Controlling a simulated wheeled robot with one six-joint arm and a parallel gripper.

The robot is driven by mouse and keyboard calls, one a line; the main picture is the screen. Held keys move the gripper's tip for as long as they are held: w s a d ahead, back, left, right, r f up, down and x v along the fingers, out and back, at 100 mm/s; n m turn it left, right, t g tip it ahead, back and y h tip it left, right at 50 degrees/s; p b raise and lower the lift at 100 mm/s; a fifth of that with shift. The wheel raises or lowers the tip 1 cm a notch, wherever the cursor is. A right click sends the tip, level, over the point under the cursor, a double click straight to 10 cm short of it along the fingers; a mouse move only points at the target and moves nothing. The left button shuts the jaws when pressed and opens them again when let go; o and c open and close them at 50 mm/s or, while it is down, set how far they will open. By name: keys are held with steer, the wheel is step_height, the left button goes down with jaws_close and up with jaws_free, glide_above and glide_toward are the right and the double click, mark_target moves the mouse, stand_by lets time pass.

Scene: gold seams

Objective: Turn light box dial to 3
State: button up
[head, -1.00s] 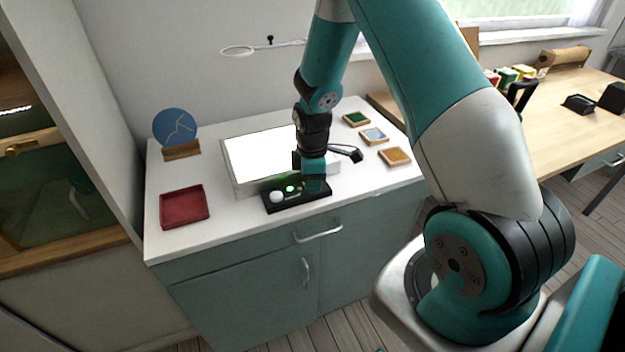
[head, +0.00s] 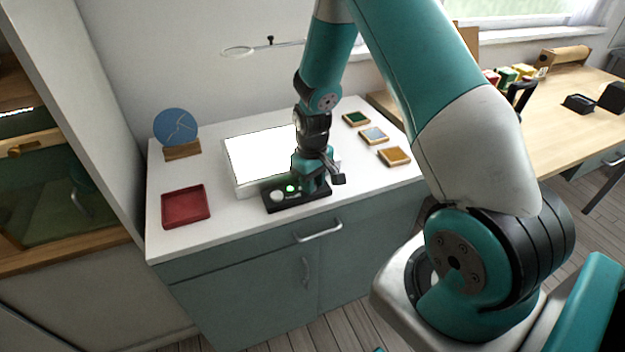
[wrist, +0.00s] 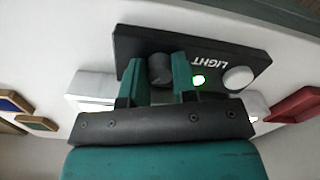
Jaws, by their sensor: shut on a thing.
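The light box (head: 262,156) glows white on the white cabinet top. Its black control panel (head: 290,203) lies along its front edge, with a lit green lamp (head: 291,188) and a white round knob or button (head: 277,196). In the wrist view the panel (wrist: 205,45) reads "LIGHT". The dark round dial (wrist: 160,68) sits between the two teal fingers of my gripper (wrist: 162,75), which is shut on it. In the head view my gripper (head: 312,188) is over the panel's right end and hides the dial. I cannot read any dial numbers.
A red tray (head: 186,207) and a blue disc on a wooden stand (head: 176,128) are at the left. Several small framed tiles (head: 394,156) lie at the right.

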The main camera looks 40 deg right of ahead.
steer(key=m, duration=0.6)
steer(key=shift+w+r+m, duration=0.1)
steer(key=shift+w+m, duration=0.05)
steer(key=shift+m, duration=0.25)
stand_by(0.4)
steer(key=o, duration=0.9)
step_height(320, 180, up, 17)
steer(key=shift+r, duration=0.15)
